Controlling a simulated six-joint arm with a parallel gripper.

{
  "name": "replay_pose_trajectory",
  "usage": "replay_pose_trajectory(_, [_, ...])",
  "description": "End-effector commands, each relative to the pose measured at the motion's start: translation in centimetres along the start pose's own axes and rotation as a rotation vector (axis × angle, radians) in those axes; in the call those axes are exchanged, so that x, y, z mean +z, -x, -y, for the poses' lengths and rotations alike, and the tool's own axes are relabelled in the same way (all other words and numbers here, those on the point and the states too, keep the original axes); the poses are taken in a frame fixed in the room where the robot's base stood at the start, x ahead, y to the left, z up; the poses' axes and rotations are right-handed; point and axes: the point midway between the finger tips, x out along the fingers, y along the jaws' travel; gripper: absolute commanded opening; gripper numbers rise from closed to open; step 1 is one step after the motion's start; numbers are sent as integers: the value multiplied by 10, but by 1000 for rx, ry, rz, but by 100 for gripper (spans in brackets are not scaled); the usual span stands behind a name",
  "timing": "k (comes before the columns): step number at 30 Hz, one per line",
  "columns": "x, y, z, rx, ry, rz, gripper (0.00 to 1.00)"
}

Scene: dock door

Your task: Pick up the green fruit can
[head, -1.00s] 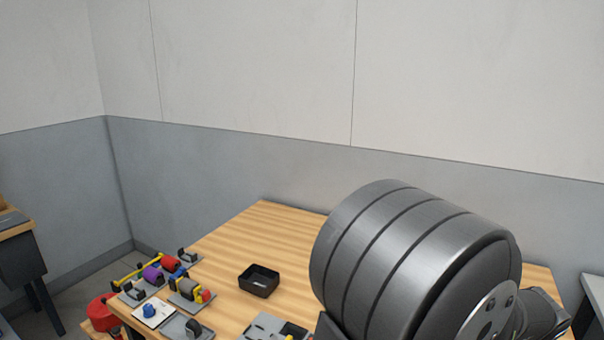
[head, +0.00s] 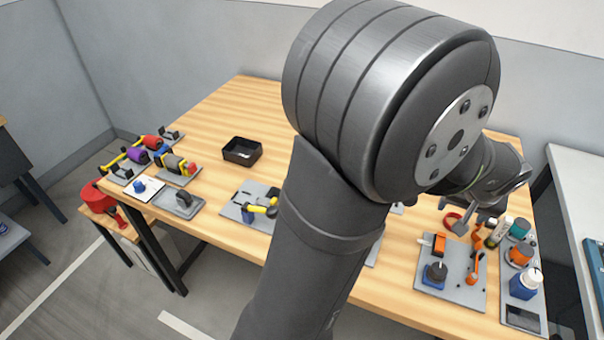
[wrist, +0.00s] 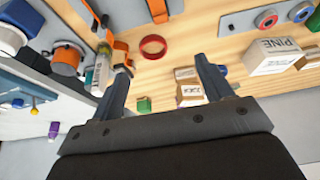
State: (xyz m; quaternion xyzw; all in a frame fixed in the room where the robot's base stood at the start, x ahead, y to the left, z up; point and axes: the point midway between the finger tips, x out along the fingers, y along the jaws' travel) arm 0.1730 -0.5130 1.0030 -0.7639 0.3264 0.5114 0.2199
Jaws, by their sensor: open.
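A small green object (wrist: 144,104) shows in the wrist view, low between my fingers and partly hidden by the gripper body. It is too small and cut off to tell whether it is the green fruit can. No green can shows clearly in the head view. My gripper (wrist: 163,75) is open and empty above the wooden table, its two fingers well apart. In the head view my gripper (head: 482,208) is over the table's right part, partly hidden behind my arm.
A red ring (wrist: 154,46) lies on the wooden table (head: 240,100). Small boxes, one marked PINE (wrist: 275,57), stand to the right in the wrist view. A black tray (head: 242,152) stands farther left.

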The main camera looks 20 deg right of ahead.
Motion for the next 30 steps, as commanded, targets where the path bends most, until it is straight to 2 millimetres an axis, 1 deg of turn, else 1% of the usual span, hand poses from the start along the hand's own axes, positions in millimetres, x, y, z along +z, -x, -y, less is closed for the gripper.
replay_pose_trajectory(2, [-2, 3, 0, 1, 1, -2, 72])
replay_pose_trajectory(5, [-10, 22, 0, 3, 2, -6, 72])
replay_pose_trajectory(8, [-25, 58, -1, 6, 3, -10, 72])
replay_pose_trajectory(9, [-32, 74, -1, 5, 3, -9, 72])
replay_pose_trajectory(11, [-42, 100, 0, 6, 3, -9, 72])
replay_pose_trajectory(12, [-44, 104, 8, 0, 31, 3, 72])
replay_pose_trajectory(14, [-42, 98, 29, -5, 122, 29, 72])
replay_pose_trajectory(20, [-38, 96, 90, -7, 425, 94, 72])
replay_pose_trajectory(26, [-22, 99, 164, -6, 831, 171, 72])
replay_pose_trajectory(27, [-18, 100, 179, -4, 922, 187, 72])
replay_pose_trajectory(30, [-5, 104, 213, 2, 1149, 226, 72])
